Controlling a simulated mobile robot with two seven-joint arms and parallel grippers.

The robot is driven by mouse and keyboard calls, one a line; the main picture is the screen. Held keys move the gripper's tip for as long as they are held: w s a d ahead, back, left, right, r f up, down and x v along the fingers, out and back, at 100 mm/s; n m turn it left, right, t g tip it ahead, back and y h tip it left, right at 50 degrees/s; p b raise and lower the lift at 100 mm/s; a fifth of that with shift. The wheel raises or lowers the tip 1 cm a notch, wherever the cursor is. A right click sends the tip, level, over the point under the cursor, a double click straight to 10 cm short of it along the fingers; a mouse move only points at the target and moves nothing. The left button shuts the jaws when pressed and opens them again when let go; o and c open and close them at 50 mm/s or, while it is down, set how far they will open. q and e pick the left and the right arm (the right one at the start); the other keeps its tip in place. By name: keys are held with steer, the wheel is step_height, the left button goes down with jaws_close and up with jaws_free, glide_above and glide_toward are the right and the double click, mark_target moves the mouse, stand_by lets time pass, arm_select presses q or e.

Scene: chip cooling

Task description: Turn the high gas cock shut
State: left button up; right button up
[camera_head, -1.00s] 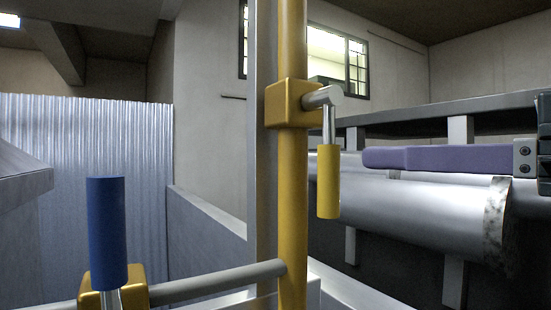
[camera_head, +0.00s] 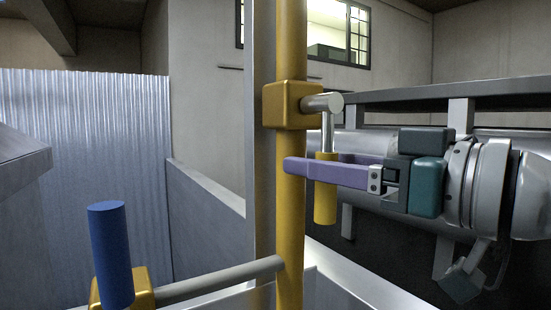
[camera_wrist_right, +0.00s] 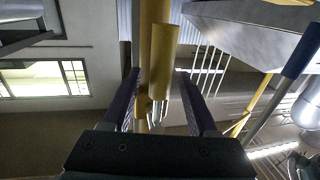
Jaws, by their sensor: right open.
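The high gas cock is a gold valve block (camera_head: 290,105) on the upright yellow pipe, with a grey stem and a yellow handle (camera_head: 325,205) hanging straight down. My right gripper (camera_head: 303,166) comes in level from the right with its purple fingers at the handle's upper part. The near finger crosses in front of the handle and hides a band of it. In the right wrist view the yellow handle (camera_wrist_right: 163,62) stands between the two open fingers (camera_wrist_right: 160,97), with gaps at the sides. My left gripper is not in view.
A lower cock with a blue handle (camera_head: 110,255) sits at the bottom left on a grey side pipe (camera_head: 220,280). A large metal duct (camera_head: 350,145) and a rail (camera_head: 450,95) run behind my right arm.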

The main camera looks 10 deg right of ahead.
jaws_close()
stand_by(1.3)
